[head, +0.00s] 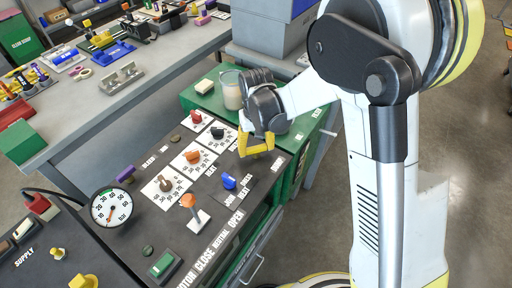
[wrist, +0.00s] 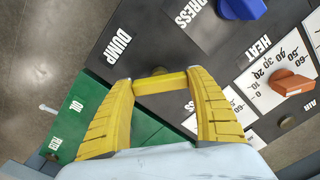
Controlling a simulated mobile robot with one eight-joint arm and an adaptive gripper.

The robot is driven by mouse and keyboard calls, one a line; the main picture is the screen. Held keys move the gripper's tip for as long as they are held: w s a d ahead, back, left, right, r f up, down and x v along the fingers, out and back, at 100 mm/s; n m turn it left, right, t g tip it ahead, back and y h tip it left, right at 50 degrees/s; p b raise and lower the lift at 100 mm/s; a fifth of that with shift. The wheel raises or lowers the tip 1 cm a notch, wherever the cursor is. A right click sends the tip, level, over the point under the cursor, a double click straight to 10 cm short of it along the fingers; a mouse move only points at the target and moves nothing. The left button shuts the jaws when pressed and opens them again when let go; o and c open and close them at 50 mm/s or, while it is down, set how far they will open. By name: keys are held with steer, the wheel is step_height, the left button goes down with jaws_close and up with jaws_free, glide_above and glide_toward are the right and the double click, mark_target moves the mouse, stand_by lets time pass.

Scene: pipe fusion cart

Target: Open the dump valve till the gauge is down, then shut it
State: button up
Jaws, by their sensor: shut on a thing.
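The dump valve's yellow bar handle (wrist: 160,83) lies across the gap between my fingertips in the wrist view, beside the white DUMP label (wrist: 122,45). My gripper (wrist: 162,90) has yellow ribbed fingers and is shut on that bar, one finger at each end. In the head view my gripper (head: 256,147) is at the panel's far right corner and hides most of the handle. The round white gauge (head: 111,207) stands at the panel's left; its orange needle is too small to read surely.
A blue lever (head: 229,181) sits near the gripper. Orange (head: 193,157), black (head: 217,131), red (head: 196,116) and brown (head: 166,184) knobs stand on white dials. An orange-topped lever (head: 188,201) stands nearer. A jar (head: 231,95) is on the green cabinet behind.

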mark_target(256, 147)
steer(key=n, duration=0.3)
steer(key=shift+n, duration=2.2)
steer(key=o, duration=1.2)
steer(key=shift+r, duration=0.1)
step_height(256, 147, up, 12)
steer(key=shift+f, duration=0.1)
